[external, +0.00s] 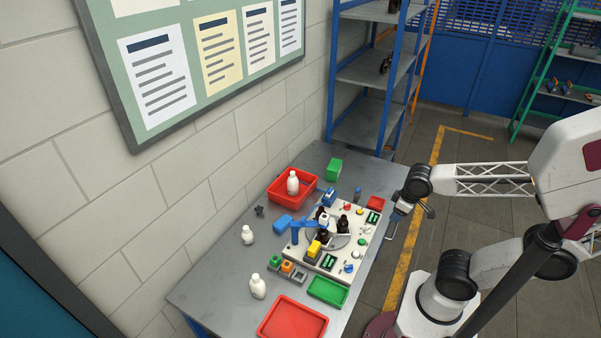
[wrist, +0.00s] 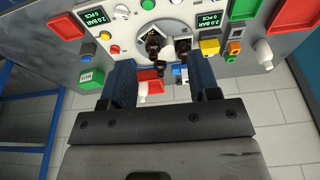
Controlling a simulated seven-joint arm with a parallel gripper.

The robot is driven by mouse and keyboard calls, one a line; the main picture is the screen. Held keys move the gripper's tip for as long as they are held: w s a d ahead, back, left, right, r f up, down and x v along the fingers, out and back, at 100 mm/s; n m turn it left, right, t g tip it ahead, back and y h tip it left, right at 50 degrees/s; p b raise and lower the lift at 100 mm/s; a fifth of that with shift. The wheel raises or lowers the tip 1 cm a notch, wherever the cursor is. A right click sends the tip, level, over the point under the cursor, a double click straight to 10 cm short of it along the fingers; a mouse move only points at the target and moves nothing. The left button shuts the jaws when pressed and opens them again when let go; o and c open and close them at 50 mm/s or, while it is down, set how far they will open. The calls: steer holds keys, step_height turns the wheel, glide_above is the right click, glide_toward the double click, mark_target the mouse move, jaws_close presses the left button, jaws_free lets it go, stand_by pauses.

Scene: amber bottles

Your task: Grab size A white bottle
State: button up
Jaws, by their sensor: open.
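Three white bottles show in the external view: one (external: 293,184) upright in a red bin, one (external: 248,236) on the bench left of the machine, and one (external: 257,288) nearer the front. I cannot read any size mark on them. In the wrist view, one white bottle (wrist: 263,52) shows at the right, and a white shape by the red bin shows between my fingers. Dark amber bottles (external: 343,222) stand on the machine's round plate. My gripper (external: 399,207) is open and empty at the bench's right edge, apart from the bottles; its fingers (wrist: 162,75) frame the wrist view.
The red bin (external: 273,192) is at the back of the bench, with a green box (external: 334,169) beside it. A red tray (external: 291,321) and green tray (external: 328,292) are in front. The machine panel (external: 365,235) has buttons and displays. The wall borders the left.

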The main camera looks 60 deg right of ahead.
stand_by(0.3)
steer(key=w+a+f+n+t+y, duration=0.15)
steer(key=w+a, duration=0.25)
steer(key=w, duration=0.6)
steer(key=w+a+f+n+t, duration=0.1)
steer(key=w+a+f+t, duration=0.25)
steer(key=w, duration=0.55)
steer(key=w+a+f+n+t+y, duration=0.15)
steer(key=w+a, duration=0.35)
steer(key=w, duration=0.5)
steer(key=n+t+y, duration=0.2)
steer(key=n+y, duration=0.3)
steer(key=y, duration=0.4)
glide_toward(257, 285)
steer(key=w+a+r, duration=0.2)
steer(key=w, duration=0.2)
steer(key=shift+s+d+r+t, duration=0.1)
steer(key=shift+t, duration=0.15)
steer(key=shift+x, duration=1.2)
